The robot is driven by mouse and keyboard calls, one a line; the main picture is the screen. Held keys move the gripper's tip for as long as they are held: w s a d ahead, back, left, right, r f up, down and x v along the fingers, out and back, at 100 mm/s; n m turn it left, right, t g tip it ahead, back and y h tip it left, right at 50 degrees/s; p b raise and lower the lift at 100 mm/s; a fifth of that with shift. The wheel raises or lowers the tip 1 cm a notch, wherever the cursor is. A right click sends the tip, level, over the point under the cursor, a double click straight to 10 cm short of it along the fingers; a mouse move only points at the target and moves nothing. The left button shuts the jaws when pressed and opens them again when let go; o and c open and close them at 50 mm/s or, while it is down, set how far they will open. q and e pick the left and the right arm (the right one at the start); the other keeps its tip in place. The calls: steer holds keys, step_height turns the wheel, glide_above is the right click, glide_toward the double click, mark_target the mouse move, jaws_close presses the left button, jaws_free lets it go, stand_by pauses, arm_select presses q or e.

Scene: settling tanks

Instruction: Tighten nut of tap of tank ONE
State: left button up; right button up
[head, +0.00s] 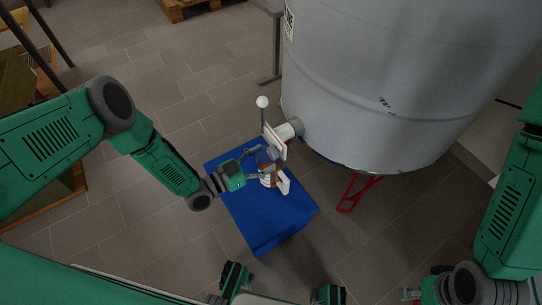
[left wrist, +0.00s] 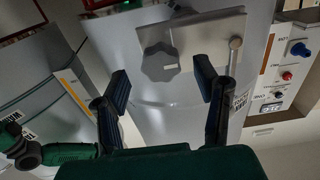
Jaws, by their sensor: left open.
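The grey tank (head: 390,90) stands at the right in the head view; no tank number is legible there. Its tap (head: 288,130) sticks out low on the left side, with a lever topped by a white ball (head: 262,102). My left gripper (head: 262,164) is just below and left of the tap, with its fingers apart. In the left wrist view, a dark grey lobed nut or knob (left wrist: 160,62) shows in front of a pale plate (left wrist: 205,35). It appears between the open fingers (left wrist: 164,88) and beyond their tips, not held.
A blue box (head: 265,215) stands under the tap. A brown and white item (head: 268,178) is close to the left gripper. A panel with coloured knobs (left wrist: 295,60) shows in the wrist view. Tiled floor is open at left.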

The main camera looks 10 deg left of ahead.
arm_select(q)
steer(key=shift+x, duration=1.2)
steer(key=shift+w+d+b, duration=0.15)
steer(key=shift+w+b, duration=0.05)
steer(key=shift+b, duration=0.1)
steer(key=shift+c, duration=0.4)
steer(key=c, duration=1.1)
